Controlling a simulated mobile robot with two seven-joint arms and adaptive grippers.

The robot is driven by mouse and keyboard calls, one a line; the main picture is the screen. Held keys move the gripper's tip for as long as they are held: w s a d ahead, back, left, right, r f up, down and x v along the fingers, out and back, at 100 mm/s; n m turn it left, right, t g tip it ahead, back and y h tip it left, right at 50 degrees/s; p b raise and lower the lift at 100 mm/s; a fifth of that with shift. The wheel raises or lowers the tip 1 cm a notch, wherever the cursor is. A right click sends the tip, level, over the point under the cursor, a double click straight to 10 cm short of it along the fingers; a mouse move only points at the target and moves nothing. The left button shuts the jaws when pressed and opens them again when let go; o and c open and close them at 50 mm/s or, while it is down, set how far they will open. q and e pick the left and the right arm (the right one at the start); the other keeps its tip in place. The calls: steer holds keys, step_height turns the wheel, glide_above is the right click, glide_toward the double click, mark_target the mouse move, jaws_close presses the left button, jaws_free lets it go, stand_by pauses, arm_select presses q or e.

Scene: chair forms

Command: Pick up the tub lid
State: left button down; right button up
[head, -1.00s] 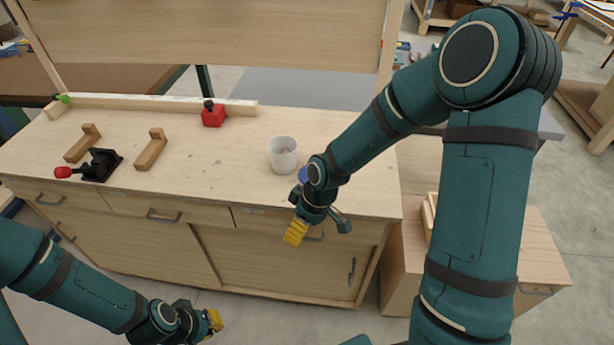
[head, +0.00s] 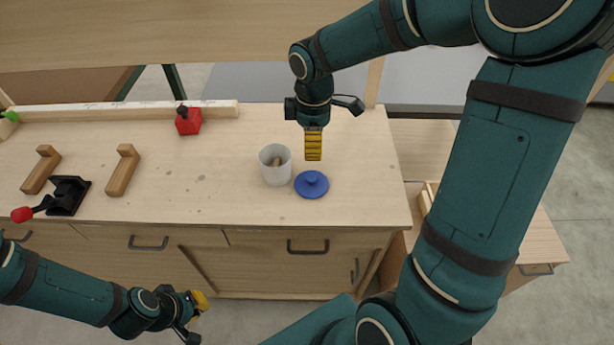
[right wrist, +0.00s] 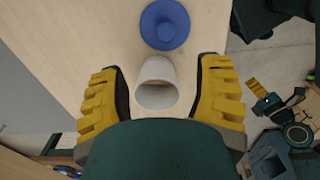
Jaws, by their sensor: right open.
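The tub lid (head: 311,184) is a round blue disc with a small knob, lying on the bench beside the white tub (head: 275,165). My right gripper (head: 313,158) is above the bench, pointing down, a little behind the lid in the head view. It is open and empty. In the right wrist view the lid (right wrist: 165,24) shows whole at the top, beyond the open yellow fingers (right wrist: 161,95), with the tub (right wrist: 157,84) between them in the picture. My left gripper (head: 200,303) is low in front of the bench; its finger opening is unclear.
The wooden bench top (head: 225,185) is clear around the lid's front and right. A red block (head: 188,121) stands near the back rail (head: 130,111). Two wooden brackets (head: 123,170) and a black toggle clamp (head: 66,195) with a red handle are at the left.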

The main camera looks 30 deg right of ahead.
mark_target(312, 177)
step_height(312, 177, down, 7)
steer(key=shift+s+f+b, duration=0.1)
steer(key=shift+f+b, duration=0.1)
steer(key=shift+b, duration=0.6)
steer(key=f, duration=0.1)
steer(key=f+b, duration=0.1)
steer(key=f, duration=0.1)
steer(key=f+b, duration=0.1)
steer(key=f, duration=0.1)
steer(key=shift+s+a+f, duration=0.1)
steer(key=shift+s+a, duration=0.1)
steer(key=shift+a, duration=0.05)
jaws_close()
